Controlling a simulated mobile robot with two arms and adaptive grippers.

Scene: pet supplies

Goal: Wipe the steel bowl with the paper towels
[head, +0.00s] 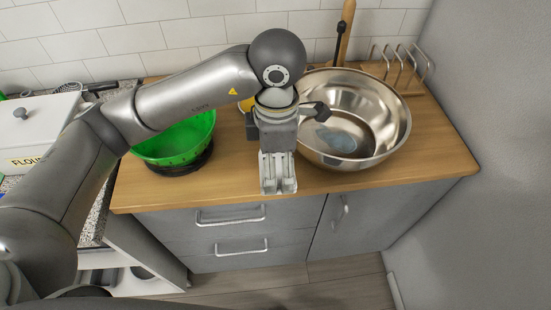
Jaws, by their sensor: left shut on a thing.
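The steel bowl (388,105) is wide and shiny and stands on the right part of the wooden counter. A bluish-grey stain (336,138) shows on its inside. My left gripper (278,158) points down at the counter's front edge, left of the bowl and apart from its inside. It is shut on a small pale thing (278,178), which seems to be the paper towels; its details are hard to make out. My left wrist hides part of the bowl's left rim. My right gripper is not in view.
A green bowl (178,146) stands on the counter left of the gripper. A yellow thing (247,104) is mostly hidden behind my wrist. A metal rack (402,66) stands behind the steel bowl. A grey wall (495,130) closes off the right. A white flour box (40,125) is at far left.

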